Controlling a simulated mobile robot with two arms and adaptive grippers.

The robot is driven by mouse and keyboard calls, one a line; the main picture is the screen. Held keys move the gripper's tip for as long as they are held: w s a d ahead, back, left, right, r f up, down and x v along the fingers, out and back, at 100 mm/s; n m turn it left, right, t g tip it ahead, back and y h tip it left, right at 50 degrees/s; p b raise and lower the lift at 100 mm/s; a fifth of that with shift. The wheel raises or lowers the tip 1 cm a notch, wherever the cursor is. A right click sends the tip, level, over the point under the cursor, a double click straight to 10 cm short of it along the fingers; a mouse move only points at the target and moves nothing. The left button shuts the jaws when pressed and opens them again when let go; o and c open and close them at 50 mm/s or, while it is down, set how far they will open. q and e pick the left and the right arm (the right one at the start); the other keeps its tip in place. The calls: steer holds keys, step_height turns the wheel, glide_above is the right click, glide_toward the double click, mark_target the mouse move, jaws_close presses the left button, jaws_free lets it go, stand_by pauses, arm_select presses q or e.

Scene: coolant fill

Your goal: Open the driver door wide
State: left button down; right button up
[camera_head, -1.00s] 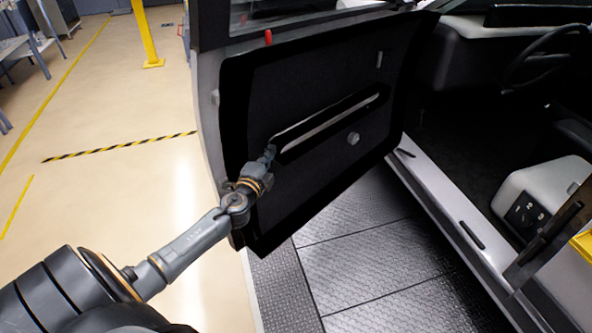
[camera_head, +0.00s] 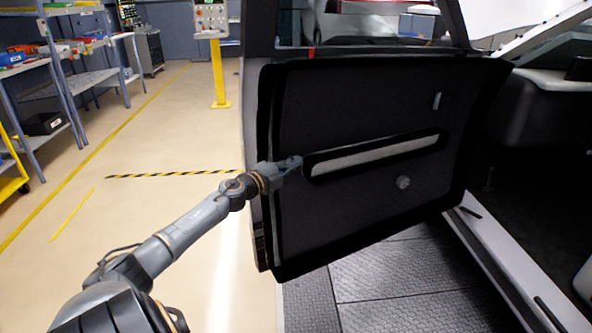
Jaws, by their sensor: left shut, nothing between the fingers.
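The driver door (camera_head: 370,215) stands open at a large angle from the car, with its dark inner panel facing me. My right gripper is not in view.
The car's sill (camera_head: 500,255) and dark interior lie at the right. Textured floor plates (camera_head: 400,280) lie below the door. A yellow post (camera_head: 219,75) and blue shelving (camera_head: 85,85) stand farther back at left. The floor between is clear.

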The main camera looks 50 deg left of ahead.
arm_select(q)
steer(key=shift+a, duration=0.15)
steer(key=s+d, duration=0.1)
steer(key=s, duration=1.1)
